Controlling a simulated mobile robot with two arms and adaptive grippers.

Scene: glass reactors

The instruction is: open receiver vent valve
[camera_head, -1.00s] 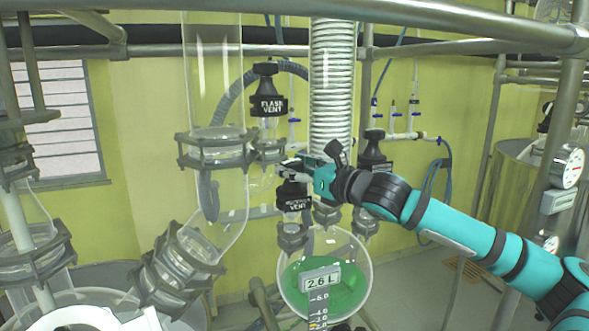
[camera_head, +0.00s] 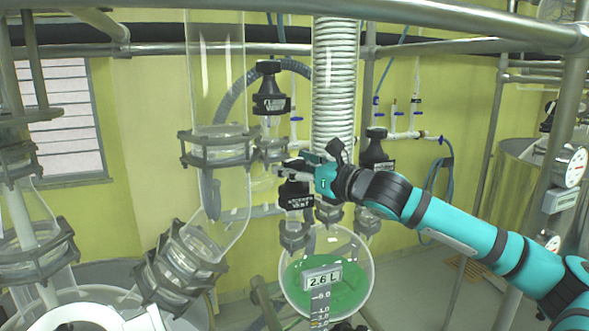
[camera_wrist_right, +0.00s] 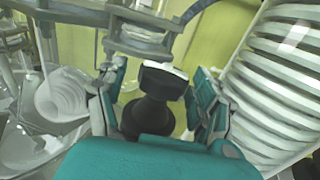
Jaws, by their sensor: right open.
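The receiver vent valve (camera_head: 296,198) is a black knob with white lettering, above the round glass receiver (camera_head: 364,285) that holds green liquid. My right gripper (camera_head: 290,170) reaches in from the right at the height of the knob's top and covers part of it. In the right wrist view the black knob (camera_wrist_right: 158,112) stands between the two open fingers of my right gripper (camera_wrist_right: 157,88). I cannot tell if a finger touches it. My left gripper is not in view.
The black flask vent knob (camera_head: 271,103) is just above and left. A white coiled condenser (camera_head: 335,85) stands close behind my right gripper. A clamped glass column (camera_head: 215,75) is on the left. A metal rail (camera_head: 400,18) crosses the top.

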